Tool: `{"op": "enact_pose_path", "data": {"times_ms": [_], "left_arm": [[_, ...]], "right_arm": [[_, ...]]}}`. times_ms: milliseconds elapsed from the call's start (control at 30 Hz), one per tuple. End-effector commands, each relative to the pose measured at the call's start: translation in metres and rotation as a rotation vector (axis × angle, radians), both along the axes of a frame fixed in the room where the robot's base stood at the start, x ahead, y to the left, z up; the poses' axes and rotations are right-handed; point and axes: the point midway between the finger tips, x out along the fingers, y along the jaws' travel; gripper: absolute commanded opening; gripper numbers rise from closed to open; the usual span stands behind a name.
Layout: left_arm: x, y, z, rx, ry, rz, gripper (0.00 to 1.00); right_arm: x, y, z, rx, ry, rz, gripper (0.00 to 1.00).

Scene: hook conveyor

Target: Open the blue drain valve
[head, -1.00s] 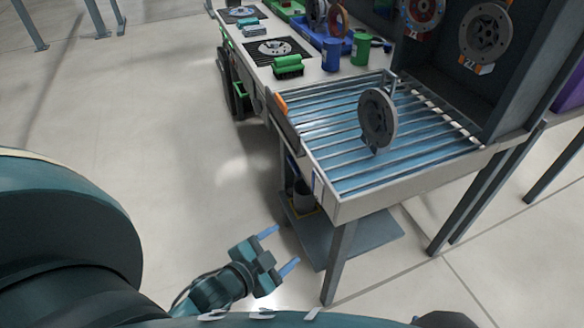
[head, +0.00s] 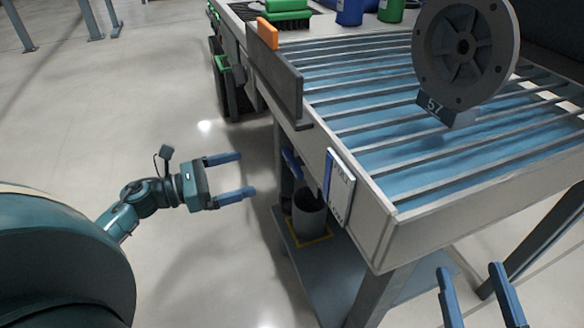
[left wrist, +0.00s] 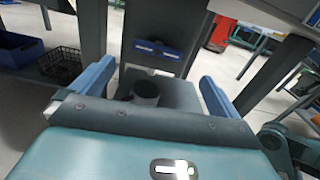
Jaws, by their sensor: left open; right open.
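The blue drain valve (head: 291,163) shows as a small blue handle under the front side of the trough (head: 376,226), above a grey bucket (head: 309,214). In the left wrist view, a blue crosswise handle (left wrist: 158,52) with small pale markings shows ahead between the fingers, with the bucket (left wrist: 146,93) below it. My left gripper (head: 245,174) is open and empty, left of the valve and apart from it, its blue fingers pointing right toward the bench. My right gripper (head: 469,268) is open and empty at the lower right, in front of the trough.
The bucket stands on a low shelf (head: 318,268) with a yellow-marked square. Bench legs frame the space under the trough. A white-and-blue label plate (head: 339,187) is on the trough's corner. A grey disc (head: 465,47) tagged 57 hangs above the rails. Floor left is clear.

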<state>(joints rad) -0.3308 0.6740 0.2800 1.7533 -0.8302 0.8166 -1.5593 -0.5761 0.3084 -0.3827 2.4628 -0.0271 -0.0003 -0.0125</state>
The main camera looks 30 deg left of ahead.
Motion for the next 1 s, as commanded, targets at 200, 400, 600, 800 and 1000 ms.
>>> {"op": "enact_pose_path", "data": {"times_ms": [200, 400, 600, 800, 1000], "left_arm": [[0.009, -0.006, -0.003, 0.04, -0.023, -0.014, 1.0], [0.037, -0.031, -0.002, 0.036, -0.024, -0.015, 1.0], [0.068, -0.059, -0.003, 0.034, -0.022, -0.013, 1.0], [0.09, -0.078, -0.003, 0.034, -0.02, -0.011, 1.0], [0.098, -0.086, -0.003, 0.033, -0.019, -0.011, 1.0]], "right_arm": [[0.0, 0.0, 0.003, 0.003, -0.035, 0.004, 0.51], [0.004, -0.001, 0.01, -0.004, -0.097, 0.004, 0.51], [0.006, -0.002, 0.018, -0.009, -0.162, 0.005, 0.51], [0.007, -0.003, 0.024, -0.012, -0.198, 0.005, 0.51], [0.008, -0.003, 0.027, -0.011, -0.216, 0.004, 0.51]]}}
